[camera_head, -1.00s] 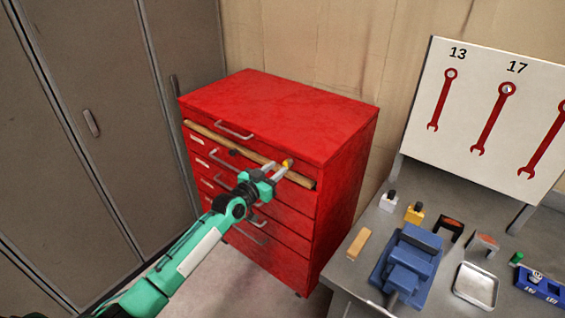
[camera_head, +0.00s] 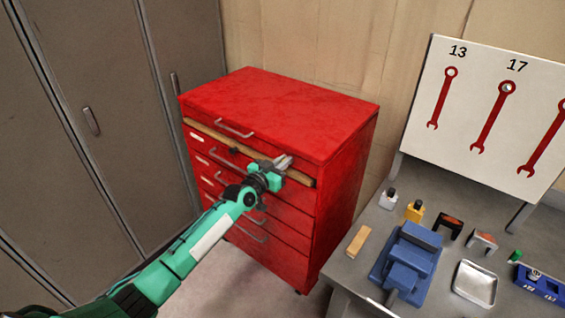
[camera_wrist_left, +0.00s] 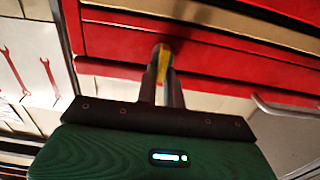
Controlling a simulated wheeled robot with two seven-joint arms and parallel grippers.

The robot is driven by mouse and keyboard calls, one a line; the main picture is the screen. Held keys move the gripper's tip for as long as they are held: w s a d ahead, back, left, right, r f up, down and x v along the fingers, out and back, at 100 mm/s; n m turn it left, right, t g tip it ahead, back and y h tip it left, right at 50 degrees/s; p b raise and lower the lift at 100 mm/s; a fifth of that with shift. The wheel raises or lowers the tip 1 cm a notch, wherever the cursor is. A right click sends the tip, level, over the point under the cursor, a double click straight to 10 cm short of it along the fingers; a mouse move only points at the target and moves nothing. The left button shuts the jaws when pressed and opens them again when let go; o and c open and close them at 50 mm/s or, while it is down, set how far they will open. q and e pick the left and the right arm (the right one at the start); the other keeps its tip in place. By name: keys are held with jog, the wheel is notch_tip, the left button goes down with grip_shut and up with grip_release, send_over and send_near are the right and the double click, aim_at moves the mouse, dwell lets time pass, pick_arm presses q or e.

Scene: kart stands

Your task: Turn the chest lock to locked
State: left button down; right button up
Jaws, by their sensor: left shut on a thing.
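The red chest (camera_head: 280,110) stands against the wall with drawers facing me. A small dark fitting (camera_head: 234,150) sits on its upper front, left of my gripper; I cannot tell if it is the lock. My left gripper (camera_head: 284,162) is at the upper right of the chest front, near the wooden strip. In the left wrist view its fingers are shut on a small yellow piece (camera_wrist_left: 164,56) in front of a red face. I cannot tell whether that piece is fixed to the chest. It is hidden in the head view. My right gripper is not in view.
Grey lockers (camera_head: 80,120) stand left of the chest. The bench (camera_head: 345,268) at right carries a blue vise (camera_head: 408,262), a metal tray (camera_head: 475,284) and small parts. A wrench board (camera_head: 480,120) stands behind it. Floor shows between chest and bench.

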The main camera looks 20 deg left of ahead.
pick_arm(q)
jog(key=shift+a+n, duration=0.1)
jog(key=shift+n, duration=0.3)
jog(key=shift+w+a+f+n+b, duration=0.1)
jog(key=shift+a+f+n+b, duration=0.35)
jog(key=shift+n, duration=2.4)
jog(key=shift+w+a+f+n+b, duration=0.15)
jog(key=shift+n+b, duration=0.5)
jog(key=shift+n, duration=2.15)
jog(key=shift+w+a+f+n+b, duration=0.15)
jog(key=shift+f+n+b, duration=0.3)
jog(key=shift+n, duration=2.4)
jog(key=shift+s, duration=0.1)
jog(key=c, duration=1.5)
grip_release()
jog(key=shift+r, duration=0.1)
jog(key=b+v, duration=0.1)
jog(key=v, duration=1.3)
